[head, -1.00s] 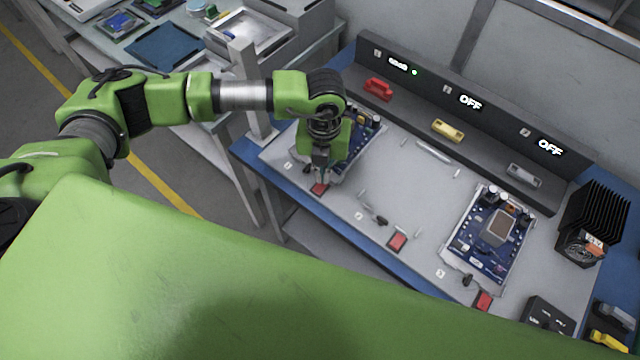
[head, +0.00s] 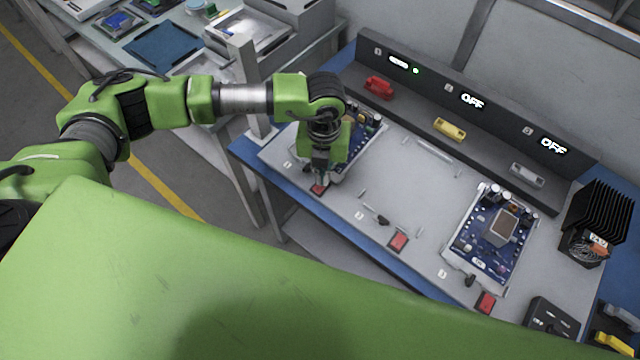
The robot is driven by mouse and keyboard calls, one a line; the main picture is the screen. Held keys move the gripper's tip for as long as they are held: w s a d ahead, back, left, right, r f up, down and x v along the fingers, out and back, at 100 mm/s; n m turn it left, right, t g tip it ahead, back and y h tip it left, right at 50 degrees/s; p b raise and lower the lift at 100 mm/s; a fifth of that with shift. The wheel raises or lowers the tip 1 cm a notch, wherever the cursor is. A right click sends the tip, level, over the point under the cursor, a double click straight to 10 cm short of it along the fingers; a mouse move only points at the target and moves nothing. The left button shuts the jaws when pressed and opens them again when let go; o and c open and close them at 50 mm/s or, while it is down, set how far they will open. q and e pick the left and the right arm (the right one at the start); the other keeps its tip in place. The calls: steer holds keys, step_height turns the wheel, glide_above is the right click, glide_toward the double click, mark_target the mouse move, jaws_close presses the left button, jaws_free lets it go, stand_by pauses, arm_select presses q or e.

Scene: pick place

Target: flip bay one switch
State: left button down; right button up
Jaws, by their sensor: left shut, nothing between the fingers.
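The bay one switch, a small red rocker (head: 319,190), sits at the front left of the grey bench panel (head: 405,180). My left gripper (head: 320,183) points down with its fingertips shut and empty right at this switch. Whether the tips touch it I cannot tell, as they partly cover it. The bay one display (head: 398,61) on the dark back console is lit, with a green light (head: 416,70) beside it. The bay one circuit board (head: 366,137) is partly hidden behind my left gripper. My right gripper is not in view.
Bays two and three have red switches (head: 398,241) and (head: 486,302) and displays reading OFF (head: 472,101). Red, yellow and grey connectors (head: 450,129) sit on the console ledge. A second circuit board (head: 493,236) and a black heatsink (head: 597,215) stand at right. The panel's middle is mostly clear.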

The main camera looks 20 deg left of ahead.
arm_select(q)
steer(key=shift+f+b, duration=0.35)
steer(key=shift+f, duration=0.05)
steer(key=shift+r, duration=0.1)
steer(key=shift+r+p, duration=0.7)
steer(key=shift+r, duration=0.2)
steer(key=shift+r+p, duration=1.45)
steer(key=shift+r, duration=1.1)
